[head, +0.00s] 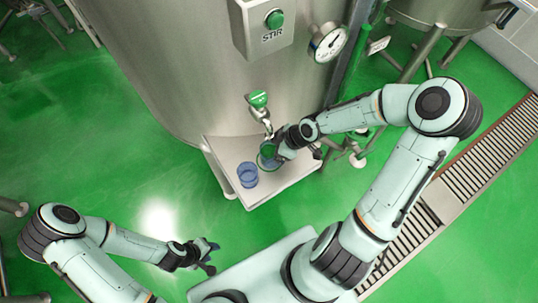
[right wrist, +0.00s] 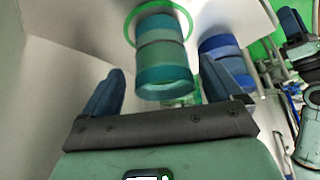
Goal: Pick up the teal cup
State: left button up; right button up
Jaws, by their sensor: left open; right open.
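The teal cup (head: 267,156) stands on the pale shelf (head: 282,191) at the front of the large steel tank, below the tap with the green handle (head: 258,99). In the right wrist view the teal cup (right wrist: 164,70) lies ahead, between the lines of the two blue fingers. My right gripper (head: 279,150) is at the cup's right side, open, and partly hides it in the head view. In the right wrist view the open fingers (right wrist: 168,88) have the cup between or just beyond them; contact cannot be told. My left gripper (head: 211,257) is open and empty, low over the floor at left.
A blue cup (head: 247,174) stands on the shelf just left of the teal cup and shows behind the right finger in the wrist view (right wrist: 219,47). A STIR button box (head: 265,25) and a gauge (head: 328,42) are on the tank above. Green floor is clear at left.

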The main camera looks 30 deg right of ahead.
aim_at(269, 153)
jog(key=shift+a+f+b, duration=0.25)
jog(key=shift+f+b, duration=0.1)
jog(key=shift+f, duration=0.3)
jog(key=shift+a+f+b, duration=0.25)
jog(key=shift+f+b, duration=0.05)
jog(key=shift+f, duration=0.3)
jog(key=shift+w+a+f, duration=0.15)
jog(key=shift+w+f, duration=0.05)
jog(key=shift+f, duration=0.05)
pick_arm(q)
jog(key=s+f, duration=0.3)
pick_arm(e)
jog(key=shift+w, duration=0.2)
jog(key=c, duration=1.3)
pick_arm(q)
jog(key=shift+s+d, duration=0.1)
pick_arm(e)
jog(key=shift+w+r, duration=0.1)
jog(key=shift+r, duration=0.15)
